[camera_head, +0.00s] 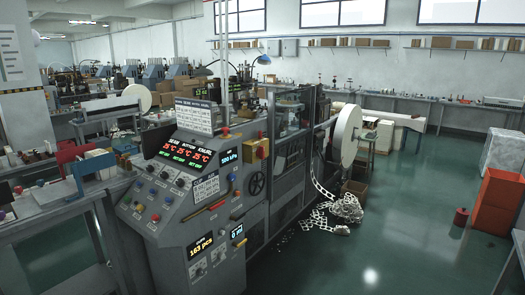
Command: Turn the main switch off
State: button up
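The grey cup forming machine (165,228) stands in the middle of the head view. A small yellow and red unit (262,148) that looks like a rotary main switch sits on its side, right of the control panel. It is too small to tell which way its knob is turned. The sloped control panel (150,195) has several buttons and knobs. Its lit display (190,154) shows red and green figures, and a lower display (201,244) reads 163 pcs. My gripper is not in view.
A black handwheel (257,184) is below the yellow and red unit. A large white paper reel (346,135) stands behind, with paper scrap (345,208) on the floor. The green floor (390,240) between is mostly clear.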

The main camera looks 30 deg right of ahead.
aim_at(260, 152)
jog(key=z, duration=0.3)
jog(key=i, duration=1.4)
jog(key=u, duration=0.1)
